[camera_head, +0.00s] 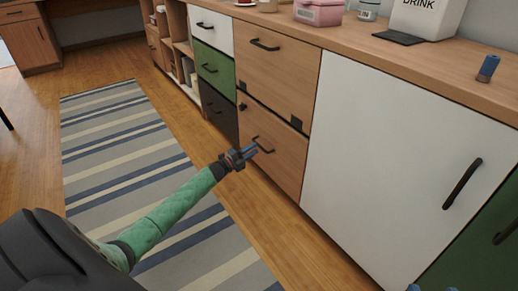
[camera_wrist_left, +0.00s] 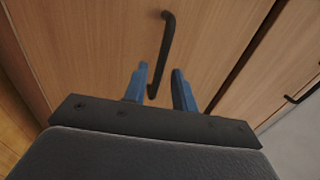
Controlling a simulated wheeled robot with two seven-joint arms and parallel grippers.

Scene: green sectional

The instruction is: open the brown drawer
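Two brown wood drawers sit one above the other in the cabinet row, an upper one (camera_head: 285,72) and a lower one (camera_head: 283,170). Both look closed. The upper has a black bar handle (camera_head: 265,45). The lower has a black handle (camera_head: 264,145), partly behind my left gripper (camera_head: 251,152). In the left wrist view, my open left gripper (camera_wrist_left: 158,72) has its blue fingers on either side of a black handle (camera_wrist_left: 165,45) on a wood front (camera_wrist_left: 110,40). I cannot tell whether they touch it. Blue tips at the bottom edge look like my right gripper (camera_head: 430,288), mostly cut off.
A white cabinet door (camera_head: 390,150) is right of the brown drawers, then a green front (camera_head: 470,255). White (camera_head: 212,28), green (camera_head: 215,70) and dark (camera_head: 219,108) drawers are to the left. The floor and striped rug (camera_head: 130,140) before the cabinets are clear.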

